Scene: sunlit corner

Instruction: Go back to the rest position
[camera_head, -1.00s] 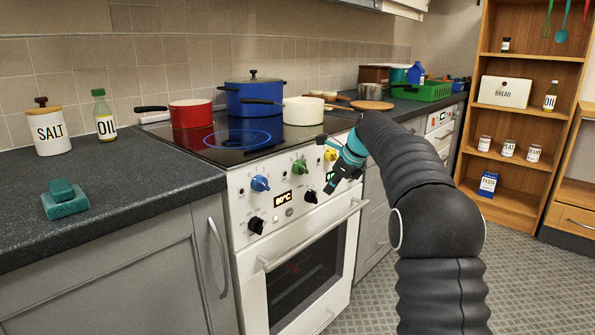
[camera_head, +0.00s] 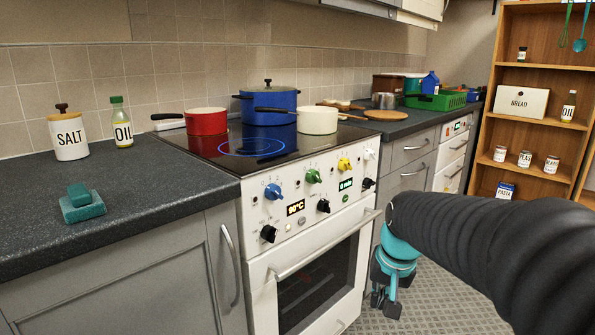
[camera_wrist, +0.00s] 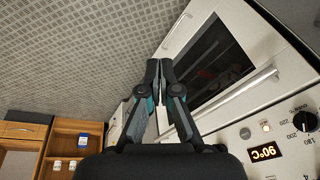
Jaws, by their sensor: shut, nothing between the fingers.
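My gripper (camera_head: 386,303) hangs pointing down in front of the right side of the white oven, over the floor, in the head view. In the wrist view its dark fingers (camera_wrist: 159,70) meet at the tips with nothing between them. The fingers appear apart from the oven door (camera_wrist: 205,62) behind them. My black arm runs in from the right edge of the head view. No separate task object is named.
The oven (camera_head: 315,225) has a bar handle, several knobs and a display reading 90°C. Pots (camera_head: 206,121) stand on its hob. A grey counter (camera_head: 130,190) is at left, and shelves (camera_head: 535,100) are at right. Patterned floor (camera_head: 440,300) is open.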

